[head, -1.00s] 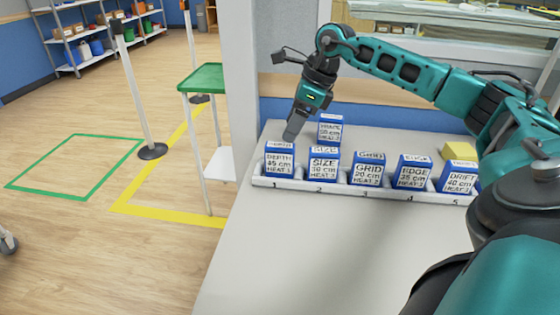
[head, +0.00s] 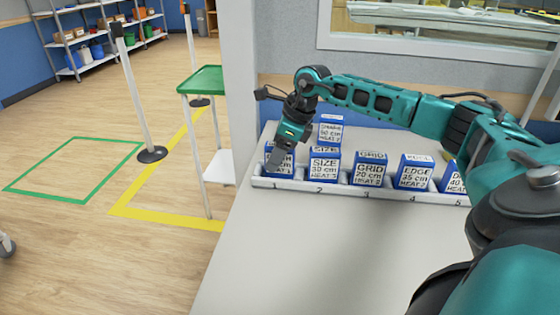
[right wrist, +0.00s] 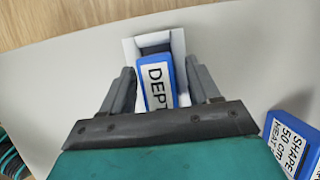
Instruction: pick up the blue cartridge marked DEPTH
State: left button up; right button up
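The blue cartridge marked DEPTH (head: 288,169) stands in slot 1 at the left end of the white rack (head: 340,190). Its upper part is mostly hidden behind my right gripper (head: 277,160) in the head view. In the right wrist view, the DEPTH label (right wrist: 158,84) shows between the two fingers of my right gripper (right wrist: 161,78). The fingers are open, one on each side of the cartridge, with a visible gap on both sides. My left gripper is not in view.
Blue cartridges SIZE (head: 324,165), GRID (head: 369,170) and EDGE (head: 413,173) stand to the right in the rack. Another at slot 5 is partly hidden by my arm. The SHAPE cartridge (head: 330,130) stands behind the rack. The table front (head: 330,250) is clear.

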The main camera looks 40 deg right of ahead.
jog(key=c, duration=1)
